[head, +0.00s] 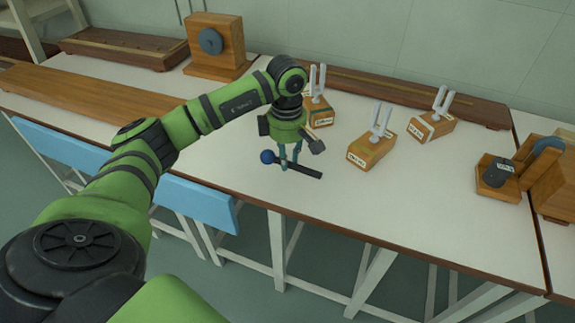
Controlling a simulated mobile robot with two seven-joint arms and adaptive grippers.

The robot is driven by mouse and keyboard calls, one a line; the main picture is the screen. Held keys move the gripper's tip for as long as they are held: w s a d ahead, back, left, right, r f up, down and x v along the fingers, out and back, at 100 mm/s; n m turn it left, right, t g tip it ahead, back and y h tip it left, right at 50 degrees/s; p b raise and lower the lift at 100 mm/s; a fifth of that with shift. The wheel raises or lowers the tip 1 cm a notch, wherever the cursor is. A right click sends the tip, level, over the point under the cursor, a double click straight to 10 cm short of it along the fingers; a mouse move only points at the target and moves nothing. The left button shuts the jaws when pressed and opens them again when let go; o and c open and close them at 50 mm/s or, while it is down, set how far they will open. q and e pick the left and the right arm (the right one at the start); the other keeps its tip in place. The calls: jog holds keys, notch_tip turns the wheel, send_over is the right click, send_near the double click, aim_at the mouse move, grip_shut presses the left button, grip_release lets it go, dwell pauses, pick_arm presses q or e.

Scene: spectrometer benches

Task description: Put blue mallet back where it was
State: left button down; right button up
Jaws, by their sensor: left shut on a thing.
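The blue mallet has a round blue head (267,157) and a dark handle (306,171). It lies level at the white table's surface or just above it; I cannot tell which. My left gripper (286,165) points down from above and is shut on the mallet, just right of its head. The handle sticks out to the right of the fingers. My right gripper is not in view.
Tuning forks on wooden boxes stand behind (321,112), to the right (371,150) and farther right (431,125). A wooden device with a dark cylinder (497,172) is at the right. The white table (400,210) is clear in front.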

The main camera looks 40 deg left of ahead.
aim_at(287, 177)
pick_arm(q)
notch_tip(287, 177, down, 4)
jog(key=shift+r, duration=0.25)
jog(key=shift+f, duration=0.1)
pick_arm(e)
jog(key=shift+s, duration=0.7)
pick_arm(q)
jog(key=shift+f, duration=0.1)
jog(key=c, duration=1.1)
grip_release()
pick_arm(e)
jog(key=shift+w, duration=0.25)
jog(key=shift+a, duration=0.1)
